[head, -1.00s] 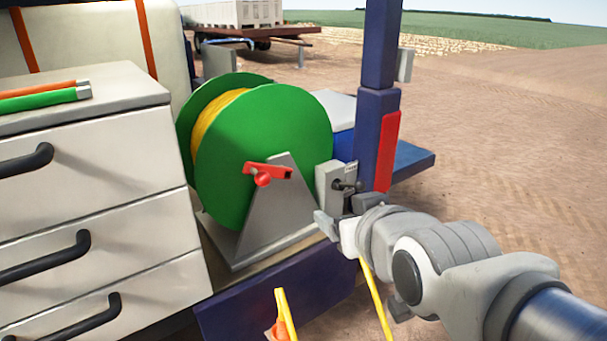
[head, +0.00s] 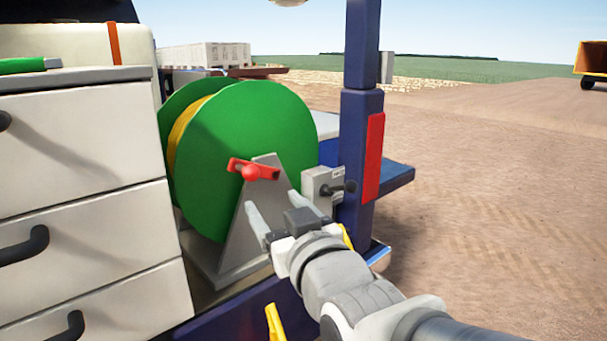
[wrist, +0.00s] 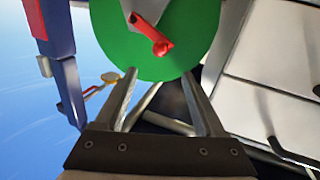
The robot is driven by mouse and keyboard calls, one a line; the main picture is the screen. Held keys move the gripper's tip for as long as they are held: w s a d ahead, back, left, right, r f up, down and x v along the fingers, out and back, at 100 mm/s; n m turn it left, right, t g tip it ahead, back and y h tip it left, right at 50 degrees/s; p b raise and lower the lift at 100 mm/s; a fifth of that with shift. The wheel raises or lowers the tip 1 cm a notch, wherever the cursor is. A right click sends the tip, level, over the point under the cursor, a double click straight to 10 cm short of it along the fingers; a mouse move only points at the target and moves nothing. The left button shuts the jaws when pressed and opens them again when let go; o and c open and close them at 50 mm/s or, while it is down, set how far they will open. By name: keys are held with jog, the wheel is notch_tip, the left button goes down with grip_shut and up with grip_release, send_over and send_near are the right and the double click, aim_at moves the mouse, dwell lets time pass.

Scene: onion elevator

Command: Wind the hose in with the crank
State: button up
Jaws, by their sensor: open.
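The hose reel (head: 235,135) has green side discs, with yellow hose (head: 182,135) wound between them. It stands on a grey bracket (head: 240,235). A red crank (head: 253,170) with a round knob sits at the hub, in front of the disc. My gripper (head: 278,206) is open and empty, just below and to the right of the crank, not touching it. In the wrist view the crank (wrist: 150,33) shows beyond the two spread fingers (wrist: 160,88), over the green disc (wrist: 185,50). Part of a yellow hose shows behind my arm.
A white drawer cabinet (head: 85,190) with black handles stands close on the left. A blue post (head: 361,120) with a red plate and a grey box (head: 320,187) with a black lever stand to the right of the reel. Open dirt ground lies farther right.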

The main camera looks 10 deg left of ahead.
aim_at(253, 177)
jog(key=b+x, duration=0.1)
jog(key=x, duration=1.3)
jog(key=shift+w+a, duration=0.2)
jog(key=shift+w, duration=0.05)
grip_shut()
dwell(0.9)
